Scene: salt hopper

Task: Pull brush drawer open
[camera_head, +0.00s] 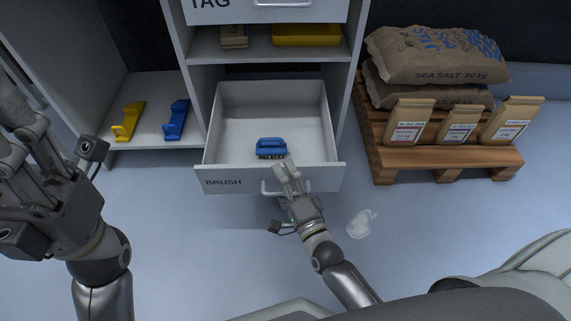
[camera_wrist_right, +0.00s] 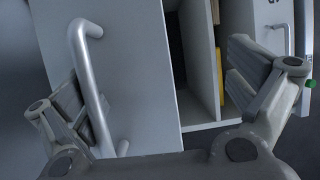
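The brush drawer (camera_head: 222,182), a white drawer labelled BRUSH, stands pulled out of the cabinet. A blue brush (camera_head: 271,147) with dark bristles lies inside near its front. The drawer's bar handle (camera_head: 268,188) is on the front panel, partly hidden by my right gripper (camera_head: 288,172). In the right wrist view the handle (camera_wrist_right: 88,85) lies beside the inner side of one finger of my right gripper (camera_wrist_right: 165,90). The fingers are wide apart, not closed on the bar. My left gripper (camera_head: 22,130) is raised at the left edge, away from the drawer; its finger opening is unclear.
A TAG drawer (camera_head: 240,12) is above, over a shelf with a yellow item (camera_head: 306,34). Yellow (camera_head: 129,121) and blue (camera_head: 176,120) tools stand on the left shelf. A pallet (camera_head: 390,160) with sacks and packets is right. A clear scoop-like item (camera_head: 361,224) lies on the floor.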

